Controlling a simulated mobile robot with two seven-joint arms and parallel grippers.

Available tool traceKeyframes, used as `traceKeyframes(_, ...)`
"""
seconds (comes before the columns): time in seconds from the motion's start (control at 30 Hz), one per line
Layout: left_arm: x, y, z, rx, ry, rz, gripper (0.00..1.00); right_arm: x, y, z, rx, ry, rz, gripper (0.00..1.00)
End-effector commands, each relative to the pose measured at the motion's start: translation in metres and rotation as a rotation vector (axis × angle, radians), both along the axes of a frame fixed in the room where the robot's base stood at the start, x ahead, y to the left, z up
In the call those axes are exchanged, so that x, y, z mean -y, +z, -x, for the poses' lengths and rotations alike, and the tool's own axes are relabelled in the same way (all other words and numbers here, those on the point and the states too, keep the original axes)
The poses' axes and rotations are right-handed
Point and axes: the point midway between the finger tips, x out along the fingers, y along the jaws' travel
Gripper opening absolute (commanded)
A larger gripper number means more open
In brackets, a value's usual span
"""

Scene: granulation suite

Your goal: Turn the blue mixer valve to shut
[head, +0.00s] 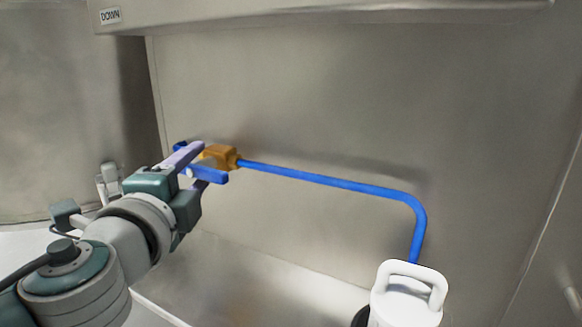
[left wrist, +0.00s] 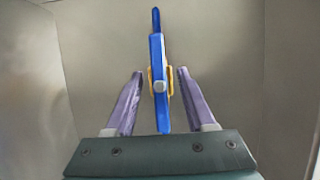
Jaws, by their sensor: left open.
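The blue valve handle (head: 212,174) is a flat bar on an orange valve body (head: 220,154) at the end of a blue pipe (head: 325,180). My left gripper (head: 198,166) is at the valve, with its purple fingers open around the handle. In the left wrist view the handle (left wrist: 159,105) stands upright in the picture between the fingers (left wrist: 160,75), with a gap on each side. A narrower blue piece lies beyond its upper end, roughly in line with it. In the head view a finger hides part of the handle. My right gripper is not in view.
The pipe bends down at the right towards a white container with a loop handle (head: 408,300). A metal wall (head: 330,90) stands behind the valve. A ledge with a "DOWN" label (head: 110,16) runs along the top. Space to the right of the gripper, below the pipe, looks clear.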

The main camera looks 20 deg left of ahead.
Motion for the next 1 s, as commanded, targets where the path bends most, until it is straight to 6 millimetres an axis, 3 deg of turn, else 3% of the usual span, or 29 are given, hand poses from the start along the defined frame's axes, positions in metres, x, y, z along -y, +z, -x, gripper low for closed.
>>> traceKeyframes(0.23, 0.0000, -0.0001, -0.0004, -0.001, -0.001, -0.001, 0.52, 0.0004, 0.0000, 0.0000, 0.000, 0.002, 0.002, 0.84)
traceKeyframes(0.7, 0.0002, -0.0002, -0.0001, 0.000, -0.001, 0.000, 0.00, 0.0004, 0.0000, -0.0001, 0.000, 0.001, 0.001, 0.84)
traceKeyframes(1.0, 0.0002, -0.0002, -0.0001, 0.000, -0.001, -0.001, 0.00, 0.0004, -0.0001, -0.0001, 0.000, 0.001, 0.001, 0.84)
